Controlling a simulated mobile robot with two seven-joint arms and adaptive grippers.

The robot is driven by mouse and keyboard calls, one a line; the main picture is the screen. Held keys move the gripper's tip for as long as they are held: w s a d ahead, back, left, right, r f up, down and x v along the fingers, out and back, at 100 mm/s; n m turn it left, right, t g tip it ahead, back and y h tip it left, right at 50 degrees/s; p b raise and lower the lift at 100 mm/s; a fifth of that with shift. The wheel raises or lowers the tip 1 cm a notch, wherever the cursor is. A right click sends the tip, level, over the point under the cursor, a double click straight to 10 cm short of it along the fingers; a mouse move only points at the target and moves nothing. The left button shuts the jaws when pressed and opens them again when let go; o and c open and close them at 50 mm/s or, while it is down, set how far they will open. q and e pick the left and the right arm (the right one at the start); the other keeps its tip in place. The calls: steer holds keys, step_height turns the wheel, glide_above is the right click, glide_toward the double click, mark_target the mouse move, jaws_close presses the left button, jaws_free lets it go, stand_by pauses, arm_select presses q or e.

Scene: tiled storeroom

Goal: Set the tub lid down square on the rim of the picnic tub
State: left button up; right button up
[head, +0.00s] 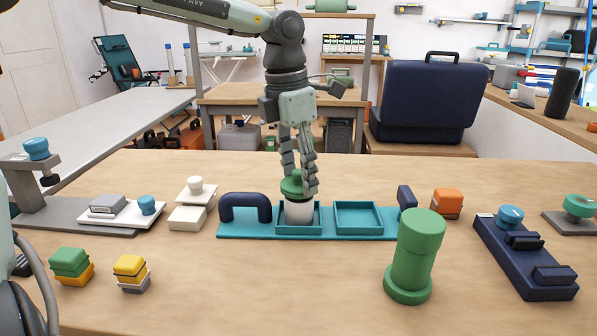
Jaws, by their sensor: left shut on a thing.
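The green tub lid (291,188) is between the fingers of my left gripper (298,190), which points down and is shut on it. The lid is directly over the white round picnic tub (299,213), very close to its rim. The fingers hide part of the lid, so I cannot tell whether it touches the rim all round or sits level. The tub stands upright in the left compartment of a teal tray (330,234). My right gripper is not in view.
The tray's right compartment is empty, and dark blue handles (244,205) rise at its ends. A tall green cylinder (415,255) stands front right. The front middle of the table is clear.

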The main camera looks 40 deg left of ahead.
mark_target(292, 184)
arm_select(q)
steer(key=shift+f+b, duration=0.9)
steer(key=shift+f, duration=0.15)
steer(key=o, duration=1)
steer(key=shift+c, duration=0.2)
steer(key=shift+r, duration=0.1)
step_height(292, 184, up, 12)
steer(key=s, duration=0.1)
steer(key=shift+s+a, duration=0.2)
steer(key=shift+a, duration=0.15)
steer(key=shift+w, duration=0.1)
